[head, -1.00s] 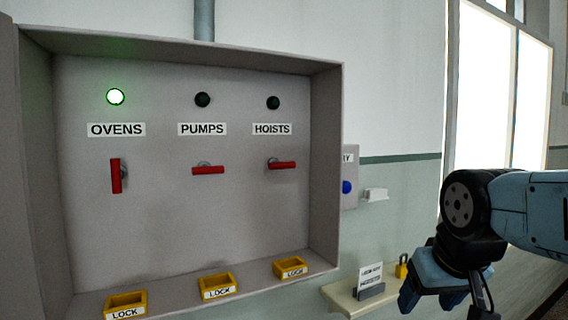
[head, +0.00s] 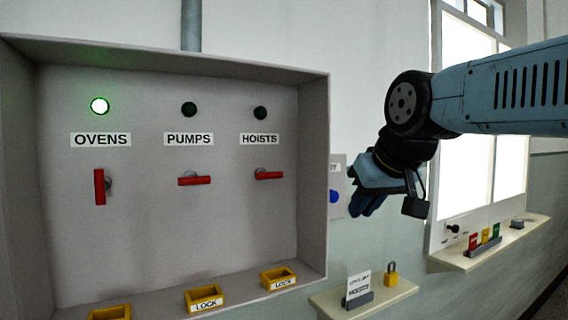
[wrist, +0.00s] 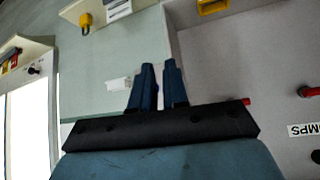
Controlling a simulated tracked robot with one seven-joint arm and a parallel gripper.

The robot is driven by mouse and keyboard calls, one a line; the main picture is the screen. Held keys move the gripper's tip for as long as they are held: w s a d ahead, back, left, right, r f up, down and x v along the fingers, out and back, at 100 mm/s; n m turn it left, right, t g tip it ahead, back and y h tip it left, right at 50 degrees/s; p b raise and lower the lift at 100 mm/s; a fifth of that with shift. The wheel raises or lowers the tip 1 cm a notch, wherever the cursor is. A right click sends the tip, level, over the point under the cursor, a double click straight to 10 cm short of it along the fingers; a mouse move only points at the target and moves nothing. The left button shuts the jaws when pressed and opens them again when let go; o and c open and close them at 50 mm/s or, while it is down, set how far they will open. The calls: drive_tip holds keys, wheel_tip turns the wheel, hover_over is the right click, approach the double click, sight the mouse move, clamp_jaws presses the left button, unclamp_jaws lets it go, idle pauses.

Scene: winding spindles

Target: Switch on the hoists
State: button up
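In the head view the HOISTS switch (head: 269,175) is a red lever lying level under the HOISTS label (head: 259,139). Its lamp (head: 260,113) is dark. The upright OVENS lever (head: 100,187) has a lit green lamp (head: 100,106). The PUMPS lever (head: 195,181) lies level under a dark lamp (head: 189,109). My gripper (head: 362,210) is outside the panel box, right of its right wall. In the wrist view my gripper (wrist: 159,66) has a narrow gap between its fingers and holds nothing. A red lever end (wrist: 246,101), probably HOISTS, shows past the gripper body.
The box wall (head: 314,175) stands out between my gripper and the levers. Yellow LOCK holders (head: 278,280) line its lower edge. A shelf (head: 395,296) below bears a HOISTS card (head: 358,286) and a yellow padlock (head: 391,273). A blue button (head: 334,196) is behind my gripper.

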drive_tip(key=w+a+r+n+y, duration=0.1)
drive_tip(key=a+r, duration=0.2)
drive_tip(key=r, duration=0.2)
drive_tip(key=w+a+r+n+t+y, duration=0.1)
drive_tip(key=a+r, duration=0.2)
drive_tip(key=r, duration=0.2)
drive_tip(key=w+a+r+y, duration=0.1)
drive_tip(key=a+r, duration=0.2)
drive_tip(key=r, duration=0.3)
drive_tip(key=shift+w+a+r+n+t, duration=0.1)
drive_tip(key=shift+w+n+t, duration=0.25)
drive_tip(key=shift+n+t, duration=0.05)
clamp_jaws()
hover_over(269, 175)
drive_tip(key=s+d, duration=0.1)
drive_tip(key=d, duration=0.3)
wheel_tip(269, 175, down, 6)
drive_tip(key=shift+w+a+f, duration=0.1)
drive_tip(key=shift+w+f, duration=0.1)
drive_tip(key=shift+f, duration=0.7)
drive_tip(key=shift+w+a+f, duration=0.1)
drive_tip(key=shift+w+f, duration=0.1)
drive_tip(key=shift+f, duration=0.7)
drive_tip(key=shift+a, duration=0.15)
